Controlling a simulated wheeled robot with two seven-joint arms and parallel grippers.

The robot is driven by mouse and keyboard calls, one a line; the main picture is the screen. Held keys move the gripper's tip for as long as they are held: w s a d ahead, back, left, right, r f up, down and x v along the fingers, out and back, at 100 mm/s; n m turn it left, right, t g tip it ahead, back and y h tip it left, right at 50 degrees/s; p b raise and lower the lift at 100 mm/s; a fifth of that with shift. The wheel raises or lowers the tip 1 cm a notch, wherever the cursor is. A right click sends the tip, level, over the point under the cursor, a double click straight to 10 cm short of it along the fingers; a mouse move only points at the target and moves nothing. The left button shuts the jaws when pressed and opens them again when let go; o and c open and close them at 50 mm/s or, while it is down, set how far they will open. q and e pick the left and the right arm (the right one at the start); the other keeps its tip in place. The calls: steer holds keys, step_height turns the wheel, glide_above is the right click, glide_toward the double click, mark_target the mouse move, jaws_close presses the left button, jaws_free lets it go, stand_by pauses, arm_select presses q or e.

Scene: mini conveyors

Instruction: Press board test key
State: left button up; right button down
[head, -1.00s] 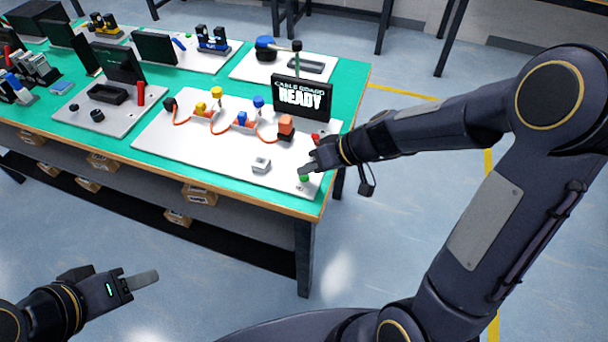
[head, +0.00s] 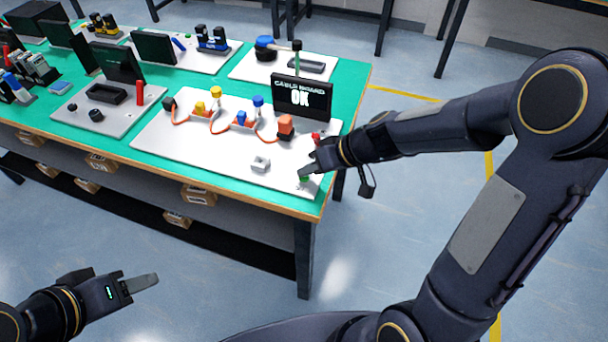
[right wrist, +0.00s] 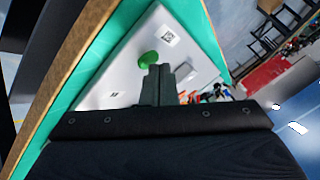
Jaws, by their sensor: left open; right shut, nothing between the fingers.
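The cable board (head: 203,142) is a pale plate on the green bench, with an orange cable (head: 219,126) running between its coloured connectors. Its black screen (head: 301,97) reads "CABLE BOARD OK". The green test key (head: 304,178) is near the board's front right corner; in the right wrist view the green key (right wrist: 149,58) shows beside the fingertips. My right gripper (head: 304,171) is shut and empty, its tips at the key; I cannot tell if they touch it. My left gripper (head: 150,281) is open and empty, low in front of the bench.
A grey block (head: 260,164) sits on the board left of the key, and a red part (head: 317,137) is close to my right gripper. Other plates with screens and tools fill the bench further back. The floor in front is clear.

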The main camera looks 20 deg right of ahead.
mark_target(309, 179)
steer(key=shift+r, duration=0.1)
steer(key=shift+r+p, duration=0.35)
steer(key=shift+r, duration=0.3)
steer(key=shift+r, duration=0.15)
step_height(309, 179, up, 5)
steer(key=p, duration=0.3)
stand_by(0.6)
steer(key=s+d+r+m+h+p, duration=0.1)
steer(key=s+d+r+m+h, duration=0.1)
steer(key=s, duration=0.8)
steer(key=s+d+r+m+t+h+p, duration=0.1)
steer(key=s+d+r+m+h+p, duration=0.1)
steer(key=s, duration=0.9)
step_height(309, 179, up, 4)
steer(key=shift+s+d+f+m, duration=0.2)
steer(key=shift+d+m, duration=0.4)
steer(key=shift+d, duration=0.65)
